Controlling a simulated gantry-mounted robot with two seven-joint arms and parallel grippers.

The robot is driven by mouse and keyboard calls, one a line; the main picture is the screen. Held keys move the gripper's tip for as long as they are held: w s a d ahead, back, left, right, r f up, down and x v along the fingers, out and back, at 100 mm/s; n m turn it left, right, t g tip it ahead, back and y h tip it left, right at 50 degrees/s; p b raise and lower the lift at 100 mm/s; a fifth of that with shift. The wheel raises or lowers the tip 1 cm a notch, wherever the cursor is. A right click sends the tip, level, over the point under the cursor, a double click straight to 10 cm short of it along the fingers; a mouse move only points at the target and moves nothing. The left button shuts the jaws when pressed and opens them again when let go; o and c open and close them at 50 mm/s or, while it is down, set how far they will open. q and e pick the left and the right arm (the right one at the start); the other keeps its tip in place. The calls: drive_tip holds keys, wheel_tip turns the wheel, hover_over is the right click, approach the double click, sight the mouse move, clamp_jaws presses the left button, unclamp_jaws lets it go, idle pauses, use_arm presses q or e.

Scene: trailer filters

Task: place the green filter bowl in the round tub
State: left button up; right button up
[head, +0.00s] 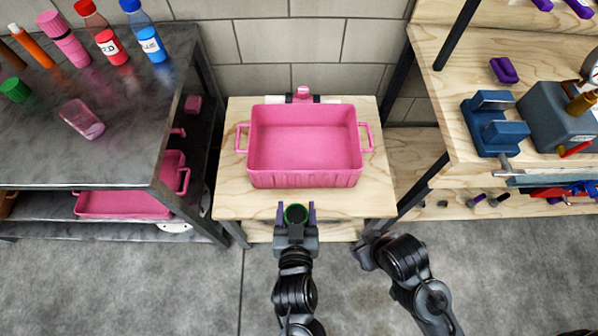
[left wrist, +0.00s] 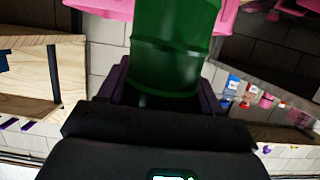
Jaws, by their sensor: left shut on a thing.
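The green filter bowl (head: 295,214) is held upright or nearly so between the fingers of my left gripper (head: 296,208), in front of the small wooden table. In the left wrist view the bowl (left wrist: 175,45) is a dark green translucent cylinder between the purple-edged fingers. The tub (head: 305,150) on the table is pink, empty and rectangular with two side handles, beyond the left gripper and apart from the bowl. I see no clearly round tub. My right gripper (head: 366,252) is low at the table's front right; its fingers are not clear.
A dark metal bench (head: 100,150) at left holds bottles, a green piece (head: 16,90) and a pink clear cup (head: 82,119). Another pink tub (head: 125,205) is on its lower shelf. A wooden workbench with a blue vise (head: 490,124) stands at right.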

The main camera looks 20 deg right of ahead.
use_arm(q)
drive_tip(key=b, duration=0.6)
hover_over(295, 178)
drive_tip(key=s+a, duration=0.1)
drive_tip(key=s, duration=0.3)
drive_tip(key=f, duration=0.6)
drive_tip(key=shift+w+a+f, duration=0.1)
drive_tip(key=shift+w+f, duration=0.1)
drive_tip(key=shift+w, duration=0.05)
wheel_tip(295, 178, down, 4)
drive_tip(key=b, duration=0.2)
drive_tip(key=shift+b, duration=0.3)
drive_tip(key=shift+r, duration=0.1)
drive_tip(key=o, duration=1.1)
drive_tip(key=shift+f, duration=0.2)
drive_tip(key=shift+o, duration=0.2)
drive_tip(key=shift+r, duration=0.15)
